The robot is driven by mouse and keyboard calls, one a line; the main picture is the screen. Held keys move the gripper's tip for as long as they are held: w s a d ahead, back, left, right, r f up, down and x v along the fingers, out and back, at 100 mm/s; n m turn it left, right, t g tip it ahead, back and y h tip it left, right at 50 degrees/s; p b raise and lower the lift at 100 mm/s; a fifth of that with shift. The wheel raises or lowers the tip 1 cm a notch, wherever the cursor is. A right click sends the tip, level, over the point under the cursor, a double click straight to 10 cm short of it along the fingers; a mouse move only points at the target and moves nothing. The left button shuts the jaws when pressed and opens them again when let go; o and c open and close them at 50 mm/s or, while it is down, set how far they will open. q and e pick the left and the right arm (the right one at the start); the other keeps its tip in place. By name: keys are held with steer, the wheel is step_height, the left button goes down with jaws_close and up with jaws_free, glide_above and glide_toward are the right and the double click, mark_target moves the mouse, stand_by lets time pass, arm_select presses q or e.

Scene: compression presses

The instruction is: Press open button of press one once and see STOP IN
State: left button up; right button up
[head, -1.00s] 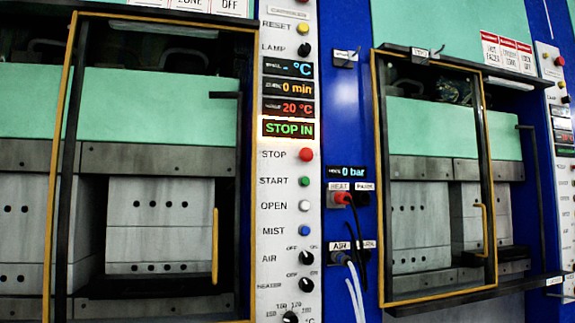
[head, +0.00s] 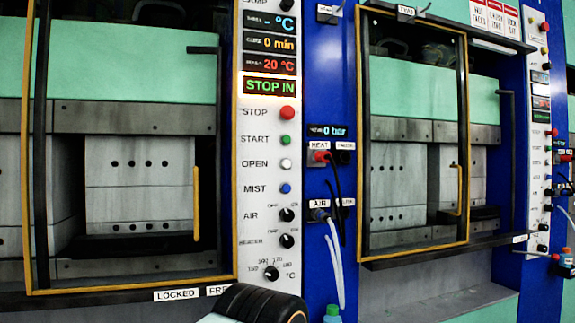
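The near press (head: 140,190) fills the left of the head view, behind a yellow-framed door. Its control panel (head: 265,150) stands to the right of that door. The white button labelled OPEN (head: 285,164) sits below the green START button (head: 285,140) and above the blue MIST button (head: 286,188). A display (head: 269,86) on the panel reads STOP IN in lit green letters. A black, rounded part, likely of my own arm, shows at the bottom edge below the panel. No gripper fingers show, and nothing touches the OPEN button.
A second press (head: 400,170) with its own yellow-framed door stands to the right, with another control panel (head: 539,130) beyond it. Between the presses, a blue post carries HEAT and AIR connectors (head: 320,204) with hanging hoses. A ledge (head: 440,255) juts out below the second door.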

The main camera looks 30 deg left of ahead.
arm_select(q)
jaws_close()
stand_by(0.3)
stand_by(1.2)
